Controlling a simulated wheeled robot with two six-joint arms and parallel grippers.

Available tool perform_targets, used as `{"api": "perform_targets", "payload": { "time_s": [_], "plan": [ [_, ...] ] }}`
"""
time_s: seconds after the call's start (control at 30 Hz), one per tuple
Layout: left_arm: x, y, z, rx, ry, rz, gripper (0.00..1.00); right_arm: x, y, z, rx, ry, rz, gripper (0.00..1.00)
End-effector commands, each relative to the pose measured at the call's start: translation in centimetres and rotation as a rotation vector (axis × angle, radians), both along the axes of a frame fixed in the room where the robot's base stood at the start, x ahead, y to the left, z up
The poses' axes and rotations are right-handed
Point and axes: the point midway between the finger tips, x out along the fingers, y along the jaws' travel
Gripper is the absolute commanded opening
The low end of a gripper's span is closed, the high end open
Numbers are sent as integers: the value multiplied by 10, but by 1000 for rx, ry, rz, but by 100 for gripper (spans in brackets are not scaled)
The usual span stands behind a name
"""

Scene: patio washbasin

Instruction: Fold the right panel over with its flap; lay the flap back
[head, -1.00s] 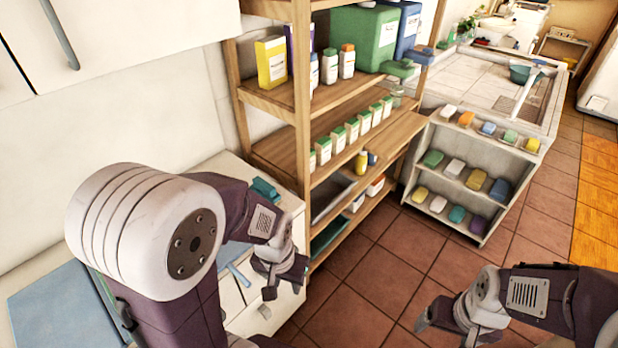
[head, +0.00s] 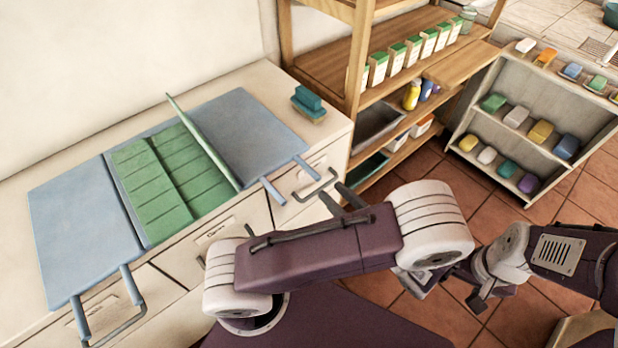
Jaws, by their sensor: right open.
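The right panel (head: 250,128) is a flat blue-grey sheet lying open on the counter, with two blue strips (head: 272,190) reaching over the front edge. A thin green flap (head: 203,142) stands tilted up along its left edge. Left of the flap lies a green ribbed middle part (head: 150,185). The left panel (head: 78,222) lies flat beyond that, also with two strips. My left gripper (head: 338,196) shows only as dark finger ends behind my arm, by the counter's front, apart from the panel. My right gripper (head: 449,297) is open and empty over the floor.
Drawers with handles line the counter front. A wooden shelf (head: 325,65) with boxes and bottles stands right of it. A low rack (head: 530,120) holds several soaps. The tiled floor is open.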

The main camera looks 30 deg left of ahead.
Motion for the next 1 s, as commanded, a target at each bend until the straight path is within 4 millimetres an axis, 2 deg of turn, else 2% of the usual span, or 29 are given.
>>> {"api": "perform_targets", "payload": {
  "time_s": [0.17,0.4,0.6,0.9,0.93,1.0],
  "plan": [
    [3,7,1,-2,-1,2,37,0,0,1,0,-1,0,82],
    [21,53,1,-1,1,7,37,0,0,-2,0,-1,0,82],
    [32,80,2,-3,-1,6,37,0,0,-4,0,0,0,82],
    [34,84,2,-4,-1,3,37,0,0,-4,0,0,0,82],
    [34,84,2,-4,-1,3,34,0,0,-4,0,0,0,82],
    [34,84,2,-4,-1,3,15,0,0,-4,0,0,0,82]
  ]
}}
